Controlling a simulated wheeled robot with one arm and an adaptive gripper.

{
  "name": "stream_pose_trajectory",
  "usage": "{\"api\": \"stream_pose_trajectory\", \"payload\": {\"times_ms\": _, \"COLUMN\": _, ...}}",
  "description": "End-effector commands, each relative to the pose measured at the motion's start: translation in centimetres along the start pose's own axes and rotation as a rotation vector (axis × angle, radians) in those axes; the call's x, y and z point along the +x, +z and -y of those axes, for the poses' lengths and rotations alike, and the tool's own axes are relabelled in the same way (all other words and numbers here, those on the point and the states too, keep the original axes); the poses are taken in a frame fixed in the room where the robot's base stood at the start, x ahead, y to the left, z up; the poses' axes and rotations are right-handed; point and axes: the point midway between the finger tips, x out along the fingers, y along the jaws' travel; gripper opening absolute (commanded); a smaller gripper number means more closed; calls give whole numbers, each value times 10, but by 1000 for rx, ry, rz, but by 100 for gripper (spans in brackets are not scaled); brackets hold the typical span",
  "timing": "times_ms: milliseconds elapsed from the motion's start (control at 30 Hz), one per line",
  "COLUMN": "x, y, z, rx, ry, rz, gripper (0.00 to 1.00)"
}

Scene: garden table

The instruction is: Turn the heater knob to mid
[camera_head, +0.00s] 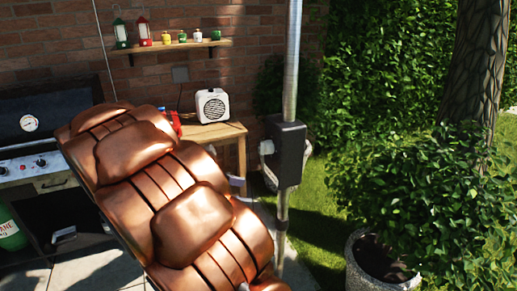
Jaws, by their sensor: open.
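A silver post (291,60) that looks like a patio heater's pole stands right of the middle and carries a dark grey box (291,150). A pale, knob-like part (267,147) sticks out on the left side of this box. It is small, and I cannot read its setting or any marks. My large copper-coloured arm fills the lower left and middle, to the left of the post. My gripper cannot be made out in this view. A small pale piece by the arm's right edge is too unclear to name.
A white box with a round grille (212,105) stands on a wooden table (218,131) behind my arm. A grill (45,120) is at the left. A wall shelf (180,45) holds lanterns and small pots. A potted bush (400,210) stands right of the post, with grass between.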

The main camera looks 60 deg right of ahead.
Motion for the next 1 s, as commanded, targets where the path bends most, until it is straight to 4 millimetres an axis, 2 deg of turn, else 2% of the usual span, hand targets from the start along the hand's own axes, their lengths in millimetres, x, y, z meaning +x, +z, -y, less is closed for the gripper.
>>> {"api": "stream_pose_trajectory", "payload": {"times_ms": 33, "x": 1, "y": 3, "z": -14, "rx": -36, "ry": 6, "rz": 54, "gripper": 66}}
{"api": "stream_pose_trajectory", "payload": {"times_ms": 200, "x": -3, "y": 18, "z": -62, "rx": -154, "ry": 33, "rz": 222, "gripper": 66}}
{"api": "stream_pose_trajectory", "payload": {"times_ms": 433, "x": -10, "y": 27, "z": -103, "rx": -262, "ry": 40, "rz": 381, "gripper": 66}}
{"api": "stream_pose_trajectory", "payload": {"times_ms": 667, "x": -10, "y": 31, "z": -115, "rx": -294, "ry": 41, "rz": 427, "gripper": 66}}
{"api": "stream_pose_trajectory", "payload": {"times_ms": 1000, "x": 31, "y": 50, "z": -119, "rx": -296, "ry": 39, "rz": 426, "gripper": 66}}
